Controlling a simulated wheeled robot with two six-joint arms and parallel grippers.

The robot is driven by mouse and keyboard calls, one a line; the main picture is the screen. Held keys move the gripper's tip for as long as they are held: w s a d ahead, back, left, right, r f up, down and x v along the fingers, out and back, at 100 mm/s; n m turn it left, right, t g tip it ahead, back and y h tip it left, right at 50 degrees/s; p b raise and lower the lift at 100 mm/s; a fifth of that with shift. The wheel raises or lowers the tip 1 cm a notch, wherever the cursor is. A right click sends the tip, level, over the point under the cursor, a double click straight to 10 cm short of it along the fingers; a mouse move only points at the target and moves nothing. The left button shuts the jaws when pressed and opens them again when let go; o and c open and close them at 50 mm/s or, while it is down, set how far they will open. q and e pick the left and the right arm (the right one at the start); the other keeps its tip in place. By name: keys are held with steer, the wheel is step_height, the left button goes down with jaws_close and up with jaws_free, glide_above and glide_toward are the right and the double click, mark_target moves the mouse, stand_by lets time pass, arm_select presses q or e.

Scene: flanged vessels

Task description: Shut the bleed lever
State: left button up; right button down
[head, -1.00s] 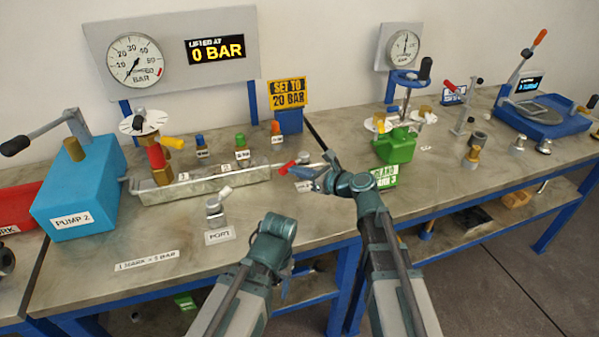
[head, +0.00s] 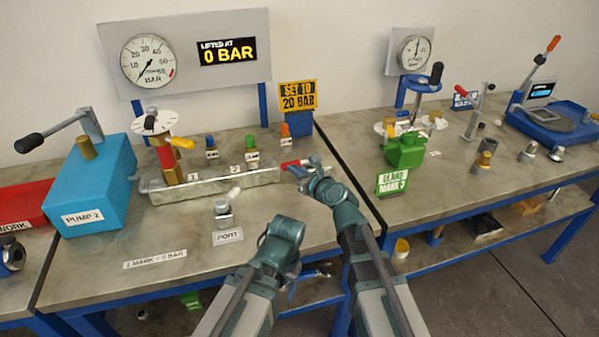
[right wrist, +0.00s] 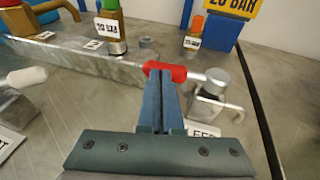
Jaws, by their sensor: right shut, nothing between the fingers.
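A lever with a red grip (head: 289,164) sits at the right end of the metal manifold block (head: 215,186). In the right wrist view its red grip (right wrist: 166,72) lies across just beyond my fingertips, its thin rod running right to a round metal post (right wrist: 216,84). My right gripper (head: 299,170) is shut and empty, its blue fingers (right wrist: 163,95) together, at or against the grip; contact is unclear. A label (right wrist: 204,131) beside the post is partly hidden, so I cannot confirm the lever's name. My left gripper (head: 298,287) hangs low by the bench's front edge, its jaws unclear.
A white-tipped port valve (head: 224,210) stands in front of the manifold. A yellow-handled brass and red fitting (head: 168,160) stands at its left end, beside the blue pump (head: 92,180). The display (head: 228,51) reads 0 BAR. A green gland body (head: 404,151) stands right; the front left bench is mostly clear.

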steer(key=shift+w+a, duration=0.3)
steer(key=shift+a, duration=0.05)
stand_by(0.4)
